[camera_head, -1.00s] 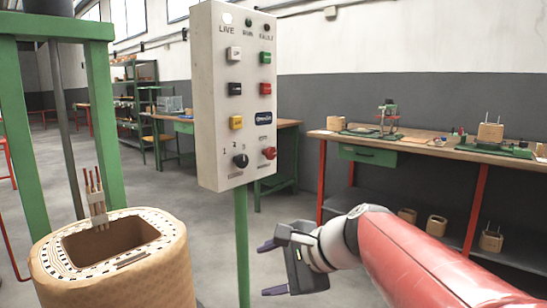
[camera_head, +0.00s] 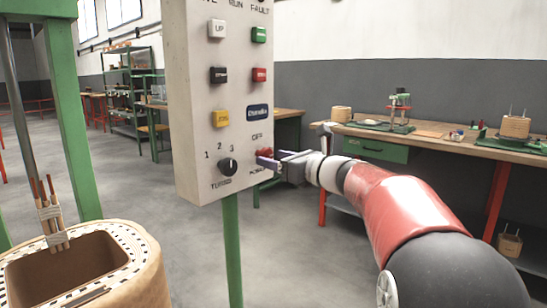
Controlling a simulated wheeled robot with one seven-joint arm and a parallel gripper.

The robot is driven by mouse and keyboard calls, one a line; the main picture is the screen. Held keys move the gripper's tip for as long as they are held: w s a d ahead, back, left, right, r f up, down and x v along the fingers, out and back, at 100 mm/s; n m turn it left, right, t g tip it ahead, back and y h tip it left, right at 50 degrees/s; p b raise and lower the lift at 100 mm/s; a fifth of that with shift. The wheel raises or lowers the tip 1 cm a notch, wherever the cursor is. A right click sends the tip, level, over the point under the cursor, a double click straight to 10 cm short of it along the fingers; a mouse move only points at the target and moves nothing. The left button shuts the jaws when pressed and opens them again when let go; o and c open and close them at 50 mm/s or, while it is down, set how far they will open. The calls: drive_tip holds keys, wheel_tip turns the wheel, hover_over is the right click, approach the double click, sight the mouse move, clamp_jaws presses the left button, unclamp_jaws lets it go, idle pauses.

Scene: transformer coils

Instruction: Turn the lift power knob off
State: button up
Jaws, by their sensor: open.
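The control panel (camera_head: 186,150) is a pale box on a green post with push buttons and two knobs. The red power knob (camera_head: 264,155) is at its lower right, under an "OFF" label. My gripper (camera_head: 268,160) is at this knob, with its purple-tipped fingers open and reaching to the panel's face. The fingertips partly cover the knob, so its pointer and setting cannot be read. I cannot tell whether the fingers touch it. The black speed knob (camera_head: 228,166), marked 1, 2, 3, is to the left of my gripper.
A large tan coil (camera_head: 150,262) stands at lower left beside a green frame (camera_head: 70,110). A wooden workbench (camera_head: 440,140) with parts on it is behind my arm at right. Shelves (camera_head: 130,90) stand at the back. The floor between is clear.

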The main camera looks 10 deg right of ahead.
drive_tip(key=shift+w+a, duration=0.35)
drive_tip(key=shift+w, duration=0.05)
drive_tip(key=shift+c, duration=0.2)
drive_tip(key=c, duration=0.9)
drive_tip(key=shift+c, duration=0.2)
